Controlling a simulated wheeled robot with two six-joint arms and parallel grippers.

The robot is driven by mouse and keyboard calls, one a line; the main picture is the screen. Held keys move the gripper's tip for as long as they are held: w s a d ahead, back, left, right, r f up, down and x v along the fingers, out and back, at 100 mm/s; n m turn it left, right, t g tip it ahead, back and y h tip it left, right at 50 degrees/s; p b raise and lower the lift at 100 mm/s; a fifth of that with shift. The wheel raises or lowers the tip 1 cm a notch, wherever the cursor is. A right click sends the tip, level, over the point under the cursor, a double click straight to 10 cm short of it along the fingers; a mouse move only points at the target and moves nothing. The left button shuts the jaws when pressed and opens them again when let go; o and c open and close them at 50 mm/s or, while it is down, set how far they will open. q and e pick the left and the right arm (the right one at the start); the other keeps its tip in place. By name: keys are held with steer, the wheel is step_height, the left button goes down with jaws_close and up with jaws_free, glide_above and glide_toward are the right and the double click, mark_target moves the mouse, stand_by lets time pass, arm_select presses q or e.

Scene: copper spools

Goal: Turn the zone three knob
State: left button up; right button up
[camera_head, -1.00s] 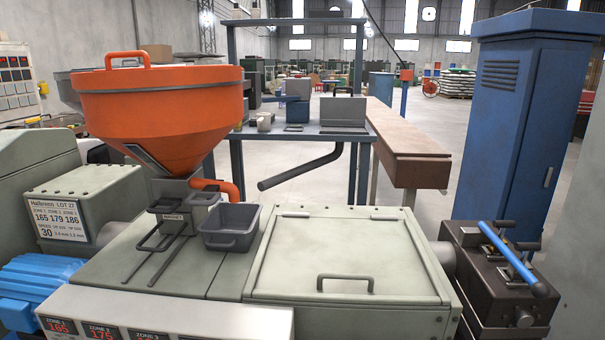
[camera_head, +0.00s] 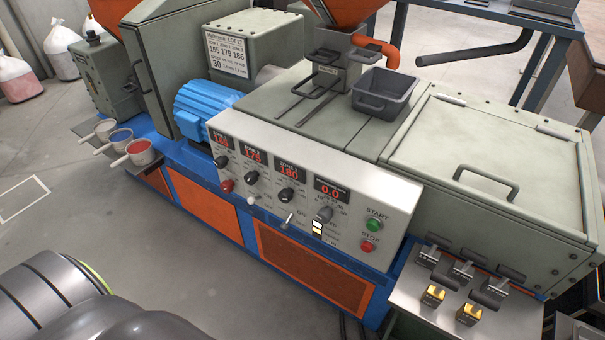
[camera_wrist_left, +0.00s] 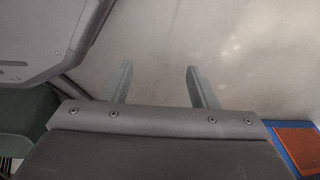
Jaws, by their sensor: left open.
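The control panel (camera_head: 300,190) on the front of the machine shows in the head view, centre. The zone three knob (camera_head: 286,195) is a black knob below the third red display (camera_head: 289,173), which appears to read 180. Other black knobs sit under the first two displays, and a grey knob (camera_head: 324,214) sits under the fourth, reading 0.0. My left gripper (camera_wrist_left: 158,68) is open and empty in the left wrist view, above bare floor, away from the panel. Neither gripper shows in the head view.
Green start (camera_head: 374,224) and red stop (camera_head: 367,246) buttons are right of the knobs. Floor in front is clear.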

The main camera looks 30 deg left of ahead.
arm_select(q)
steer(key=w+a+r+t+b, duration=0.2)
steer(key=w+a+r+t, duration=0.25)
steer(key=w+a, duration=0.4)
steer(key=m+t+h+b, duration=0.1)
steer(key=t+h+b, duration=0.25)
steer(key=t, duration=0.85)
glide_toward(282, 199)
steer(key=shift+g, duration=0.25)
steer(key=w, duration=0.5)
steer(key=w+d+b, duration=0.1)
steer(key=w, duration=0.1)
steer(key=shift+w+r, duration=0.2)
steer(key=shift+w, duration=0.1)
steer(key=shift+w+d, duration=0.1)
steer(key=shift+w, duration=0.45)
steer(key=shift+c, duration=0.3)
